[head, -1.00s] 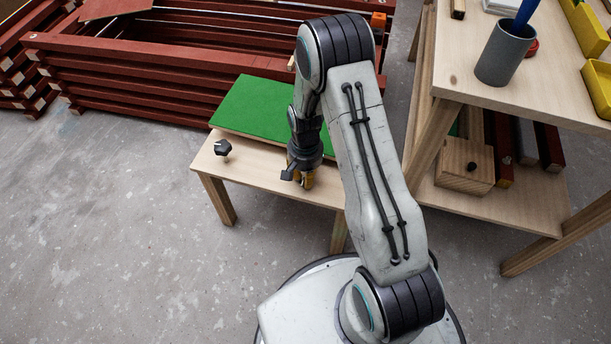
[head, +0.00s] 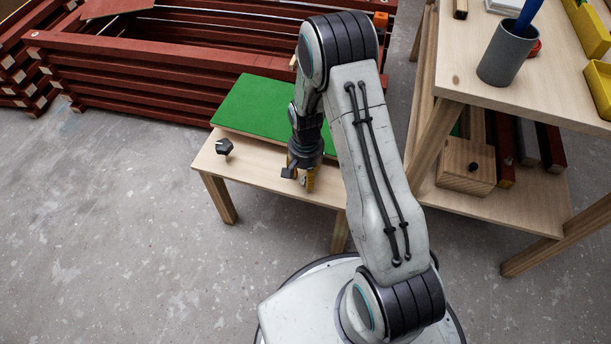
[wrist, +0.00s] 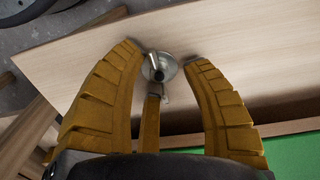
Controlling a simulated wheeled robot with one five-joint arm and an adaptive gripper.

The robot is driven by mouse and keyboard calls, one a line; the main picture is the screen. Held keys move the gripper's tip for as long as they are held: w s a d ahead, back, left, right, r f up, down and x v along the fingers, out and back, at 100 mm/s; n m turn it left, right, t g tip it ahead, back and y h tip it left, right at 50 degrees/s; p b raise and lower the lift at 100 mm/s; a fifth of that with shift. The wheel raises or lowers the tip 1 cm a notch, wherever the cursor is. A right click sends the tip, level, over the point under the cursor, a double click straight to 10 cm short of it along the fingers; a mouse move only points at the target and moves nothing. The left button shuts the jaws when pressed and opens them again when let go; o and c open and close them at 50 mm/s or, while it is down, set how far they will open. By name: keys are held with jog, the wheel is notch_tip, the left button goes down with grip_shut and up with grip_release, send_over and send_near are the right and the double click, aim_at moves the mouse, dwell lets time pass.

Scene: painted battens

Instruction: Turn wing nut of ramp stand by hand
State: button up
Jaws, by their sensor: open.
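The ramp stand is a low wooden bench (head: 262,179) with a green panel (head: 260,108) on its far part. In the wrist view, a silvery wing nut (wrist: 158,67) stands on the bare wood (wrist: 230,45). My gripper (wrist: 165,60) is open above it, with the yellow fingertips on either side of the nut. I cannot tell whether any finger touches it. In the head view my gripper (head: 302,186) is low over the bench front, and the arm and fingers hide the nut there.
Stacked red battens (head: 150,85) lie behind. A wooden table (head: 460,75) at right holds a grey cup (head: 506,55), and a wooden block (head: 465,168) sits on its lower shelf. Floor at left is clear.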

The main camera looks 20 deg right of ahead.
notch_tip(320, 180, up, 11)
jog(key=shift+r, duration=0.15)
dwell(0.4)
dwell(0.4)
